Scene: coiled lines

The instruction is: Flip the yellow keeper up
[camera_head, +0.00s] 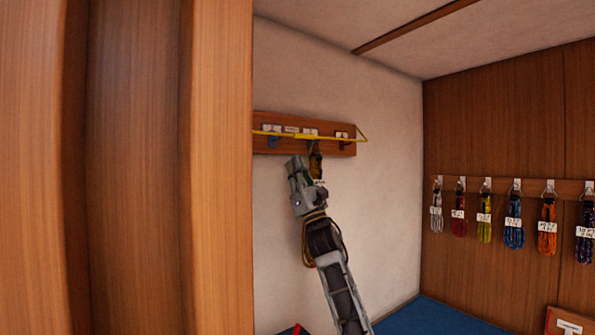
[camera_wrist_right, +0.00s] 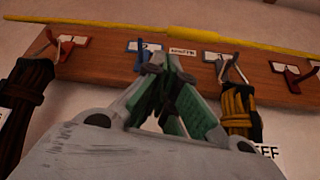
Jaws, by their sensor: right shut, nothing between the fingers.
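The yellow keeper (camera_head: 290,134) is a long thin bar running across the front of the wooden hook board (camera_head: 264,147) on the white wall. Its right end bends back towards the board. In the right wrist view the keeper (camera_wrist_right: 240,38) crosses the top of the picture, with a thicker sleeve near the middle. My right gripper (camera_head: 294,160) is just below the board. In the right wrist view its green-padded fingers (camera_wrist_right: 166,58) are shut and empty, with the tips below the keeper and in front of the board; contact cannot be told. My left gripper is out of view.
The board carries a blue hook (camera_wrist_right: 145,52), red hooks and labels. A dark coil (camera_wrist_right: 25,90) hangs at left and a black-yellow coil (camera_wrist_right: 240,110) at right of the fingers. Wooden panels (camera_head: 215,170) fill the head view's left. Coloured coils (camera_head: 514,222) hang on the right wall.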

